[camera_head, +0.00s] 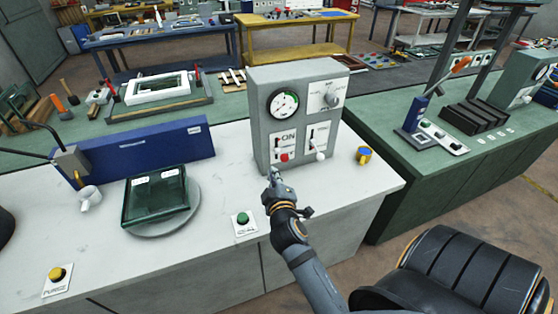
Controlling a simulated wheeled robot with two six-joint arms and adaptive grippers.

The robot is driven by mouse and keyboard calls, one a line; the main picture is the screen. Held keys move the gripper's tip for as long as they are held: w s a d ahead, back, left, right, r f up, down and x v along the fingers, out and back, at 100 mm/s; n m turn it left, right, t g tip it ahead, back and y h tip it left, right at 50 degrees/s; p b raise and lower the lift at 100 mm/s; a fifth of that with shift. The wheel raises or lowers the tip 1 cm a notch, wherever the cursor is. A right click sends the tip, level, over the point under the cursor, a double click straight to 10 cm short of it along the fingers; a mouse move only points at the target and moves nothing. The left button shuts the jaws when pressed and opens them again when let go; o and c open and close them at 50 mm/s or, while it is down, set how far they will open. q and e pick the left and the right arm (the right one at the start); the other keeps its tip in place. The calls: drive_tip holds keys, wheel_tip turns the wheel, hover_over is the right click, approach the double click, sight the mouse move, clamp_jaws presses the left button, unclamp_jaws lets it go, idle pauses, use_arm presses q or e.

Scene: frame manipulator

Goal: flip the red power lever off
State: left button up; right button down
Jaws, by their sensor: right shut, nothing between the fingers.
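The grey control box (263,115) stands on the white worktop. Its front has a round gauge, a dial knob at upper right and two white switch plates below. The red power lever (285,157) is on the left plate, marked "ON", with its red knob at the plate's lower part. A white-knobbed lever (320,156) is on the right plate. My right gripper (271,172) is shut and empty, just below and left of the red knob, close to the box's front. I cannot tell whether it touches the lever. My left gripper is not in view.
A green button (243,219) sits in front of the box, and a yellow button (57,274) at lower left. A glass-like tray (155,195) rests on a round plate. A blue and yellow cylinder (364,155) stands right of the box. A black chair (455,280) is at lower right.

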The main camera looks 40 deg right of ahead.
sight(284, 158)
drive_tip(key=w+d+f+p, duration=0.3)
drive_tip(key=w+d+f, duration=0.1)
drive_tip(key=w+d, duration=0.3)
drive_tip(key=shift+w+d, duration=0.2)
drive_tip(key=shift+w, duration=0.25)
drive_tip(key=shift+a, duration=0.1)
